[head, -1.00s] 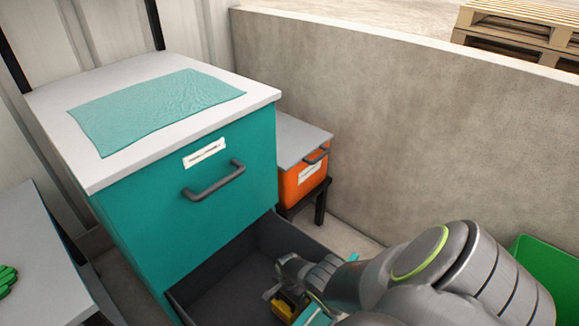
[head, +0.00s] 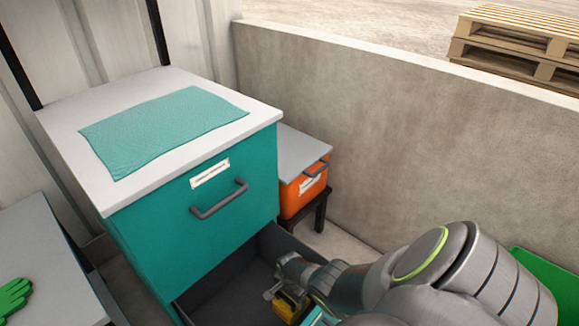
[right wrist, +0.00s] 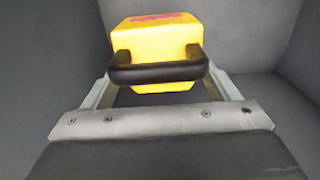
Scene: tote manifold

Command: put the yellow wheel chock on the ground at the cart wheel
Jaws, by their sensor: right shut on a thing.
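The yellow wheel chock (right wrist: 153,40) has a black handle (right wrist: 157,73) and a reddish label on top. My right gripper (right wrist: 160,84) is shut on this handle, its two fingers at the handle's ends. In the head view the chock (head: 287,308) is a small yellow patch low in the picture, in or just above the open dark drawer (head: 235,290), partly hidden by my right gripper (head: 283,298). Grey walls surround it in the right wrist view. The cart wheel and my left gripper do not show.
The drawer belongs to a teal cabinet (head: 160,235) with a cloth (head: 160,130) on top. An orange box (head: 302,192) on a dark stand is behind. A concrete wall (head: 400,150) runs along the back. A green bin (head: 540,275) stands right; green gloves (head: 14,297) lie left.

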